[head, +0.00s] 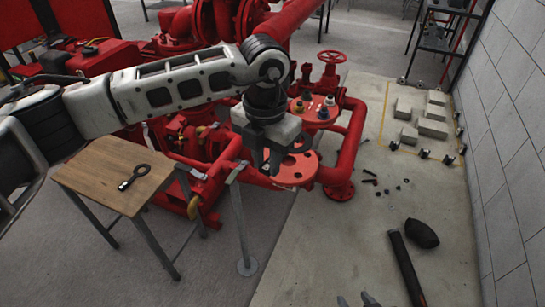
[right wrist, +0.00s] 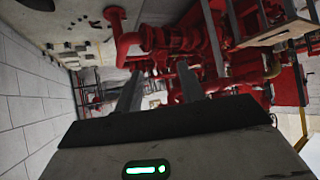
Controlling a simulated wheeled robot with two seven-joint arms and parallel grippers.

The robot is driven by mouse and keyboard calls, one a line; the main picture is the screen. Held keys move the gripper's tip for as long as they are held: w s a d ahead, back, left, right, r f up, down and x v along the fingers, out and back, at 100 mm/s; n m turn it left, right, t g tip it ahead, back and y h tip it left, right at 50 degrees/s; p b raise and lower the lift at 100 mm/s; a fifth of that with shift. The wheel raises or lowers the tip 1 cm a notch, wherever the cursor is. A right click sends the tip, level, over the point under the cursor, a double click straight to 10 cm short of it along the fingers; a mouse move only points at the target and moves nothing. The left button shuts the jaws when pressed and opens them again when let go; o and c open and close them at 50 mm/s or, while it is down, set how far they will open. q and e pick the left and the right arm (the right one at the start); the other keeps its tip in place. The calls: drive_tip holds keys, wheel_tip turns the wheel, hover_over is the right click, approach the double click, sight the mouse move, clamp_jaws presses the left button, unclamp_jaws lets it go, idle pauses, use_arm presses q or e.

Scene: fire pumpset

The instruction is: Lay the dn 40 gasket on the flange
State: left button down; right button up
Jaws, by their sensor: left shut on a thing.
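My left gripper (head: 276,160) points down over the red flange (head: 297,173), a round face with bolt holes at the middle of the head view. It is shut on a dark thin piece (head: 302,144), apparently the gasket, which shows beside the fingers above the flange. The fingers and wrist hide part of it, and I cannot tell whether it touches the flange. My right gripper (head: 358,300) shows only its fingertips at the bottom edge. In the right wrist view its fingers (right wrist: 160,85) are apart with nothing between them.
Red pump pipes and a valve handwheel (head: 331,57) stand behind and beside the flange. Grey blocks (head: 432,128), small loose parts and a dark bar (head: 406,266) lie on the floor at right.

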use_arm(q)
drive_tip(key=shift+w+d+n, duration=0.2)
drive_tip(key=shift+d+n, duration=0.35)
drive_tip(key=shift+n, duration=0.65)
